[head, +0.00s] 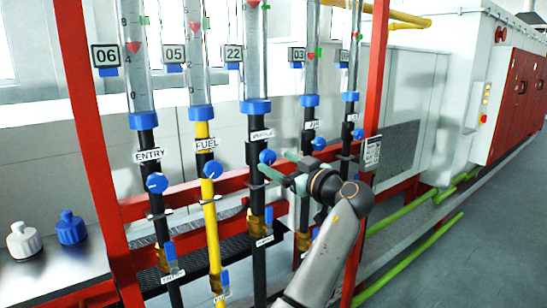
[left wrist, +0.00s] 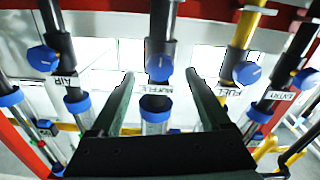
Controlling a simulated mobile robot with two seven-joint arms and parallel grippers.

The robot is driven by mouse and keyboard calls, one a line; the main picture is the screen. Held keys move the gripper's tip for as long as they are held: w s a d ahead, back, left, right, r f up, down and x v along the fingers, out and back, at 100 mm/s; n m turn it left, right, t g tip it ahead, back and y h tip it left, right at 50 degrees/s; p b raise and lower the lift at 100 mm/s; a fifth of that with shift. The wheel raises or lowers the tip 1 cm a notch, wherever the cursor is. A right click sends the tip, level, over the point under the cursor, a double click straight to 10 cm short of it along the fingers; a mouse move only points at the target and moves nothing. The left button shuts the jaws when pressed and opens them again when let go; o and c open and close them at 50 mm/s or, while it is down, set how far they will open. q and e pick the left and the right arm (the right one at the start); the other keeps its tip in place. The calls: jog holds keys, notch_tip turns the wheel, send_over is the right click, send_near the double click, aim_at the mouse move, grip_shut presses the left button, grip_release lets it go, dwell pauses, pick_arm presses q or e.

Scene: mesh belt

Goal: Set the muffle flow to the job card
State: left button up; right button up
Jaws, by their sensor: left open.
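The muffle flow tube (head: 254,60) is the middle one in the rack, with a MUFFLE label (head: 262,134) and a plate reading 22. Its red float (head: 253,3) shows at the top edge, near a green marker (head: 266,7); the tube's upper part is cut off. The blue muffle knob (head: 267,156) is below the label. My left gripper (head: 277,165) is open at the knob. In the left wrist view, the muffle knob (left wrist: 159,67) sits between the two spread fingers, with visible gaps either side. My right gripper is out of view.
Similar tubes stand close by: ENTRY (head: 149,155) and FUEL (head: 206,144) to the left, others to the right. Their blue knobs flank my gripper. A small printed card (head: 372,151) hangs on the red post (head: 371,90), its text unreadable. Two capped bottles stand at lower left.

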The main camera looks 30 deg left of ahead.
aim_at(268, 157)
pick_arm(q)
jog(key=shift+x, duration=1.35)
jog(key=shift+c, duration=0.3)
grip_shut()
